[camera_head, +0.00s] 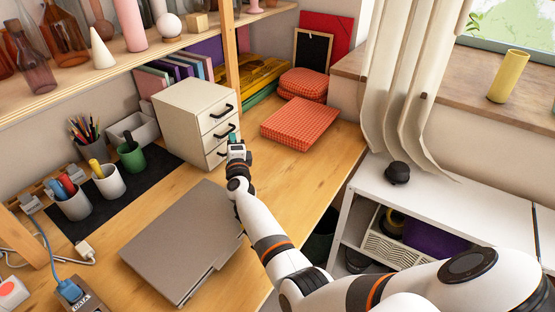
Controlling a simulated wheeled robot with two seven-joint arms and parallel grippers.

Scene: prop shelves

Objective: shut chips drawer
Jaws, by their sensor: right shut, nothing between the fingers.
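A beige cabinet (184,106) with three stacked drawers stands on the wooden desk. Its front faces right, and each drawer has a black handle. The top drawer (217,112) and middle drawer (213,136) look about flush with the cabinet. The bottom drawer (211,157) is low down, just left of my right gripper, and I cannot tell if it sticks out a little. No label shows which drawer is for chips. My right gripper (236,141) is shut and empty, close in front of the lower drawers; contact is unclear. My left gripper is out of view.
A grey closed laptop (184,240) lies in front of the cabinet, under my right arm. A red checked box (299,123) lies right of the cabinet. Pen cups (109,181) stand on a dark mat to the left.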

